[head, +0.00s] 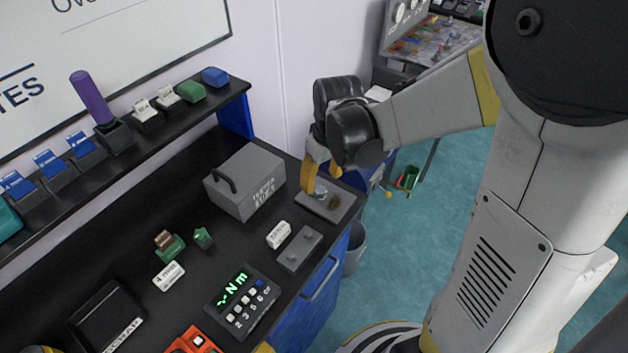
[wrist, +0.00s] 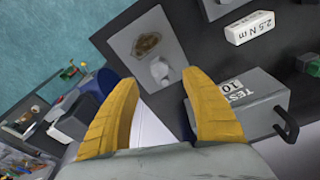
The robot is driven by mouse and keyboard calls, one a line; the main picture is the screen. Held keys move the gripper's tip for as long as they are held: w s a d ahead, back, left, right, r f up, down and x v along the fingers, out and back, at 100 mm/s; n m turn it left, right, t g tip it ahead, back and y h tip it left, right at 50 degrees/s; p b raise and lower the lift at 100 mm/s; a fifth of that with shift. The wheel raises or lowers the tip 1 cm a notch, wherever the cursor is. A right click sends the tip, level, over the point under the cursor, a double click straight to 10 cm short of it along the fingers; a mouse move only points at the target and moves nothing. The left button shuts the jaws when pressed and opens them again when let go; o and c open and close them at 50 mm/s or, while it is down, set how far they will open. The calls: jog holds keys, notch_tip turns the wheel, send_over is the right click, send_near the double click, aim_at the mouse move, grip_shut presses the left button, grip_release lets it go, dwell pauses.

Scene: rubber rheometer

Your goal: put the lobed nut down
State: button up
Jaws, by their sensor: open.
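A small light-grey lobed nut (wrist: 161,70) rests on a flat grey plate (wrist: 172,35) in the wrist view, beside a brown patch on that plate. In the head view the nut (head: 321,190) is small and partly hidden by my fingers, on the plate (head: 317,208) at the right end of the black bench. My gripper (head: 321,182) is open, its yellow fingers just above the plate. In the wrist view the fingertips of my gripper (wrist: 160,75) stand apart on either side of the nut, with visible space between. I cannot tell whether either finger touches it.
A grey lidded box (head: 245,182) with a handle stands left of the plate. A white label block (head: 279,234) and a second grey plate (head: 299,249) lie nearer. A digital torque display (head: 243,300) sits further front. The bench's right edge is close to the plate.

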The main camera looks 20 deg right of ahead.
aim_at(321, 190)
notch_tip(321, 190, down, 5)
jog(key=shift+w+a+f+b, duration=0.1)
jog(key=shift+w+f+b, duration=0.05)
jog(key=shift+b, duration=0.6)
jog(key=shift+c, duration=0.4)
grip_shut()
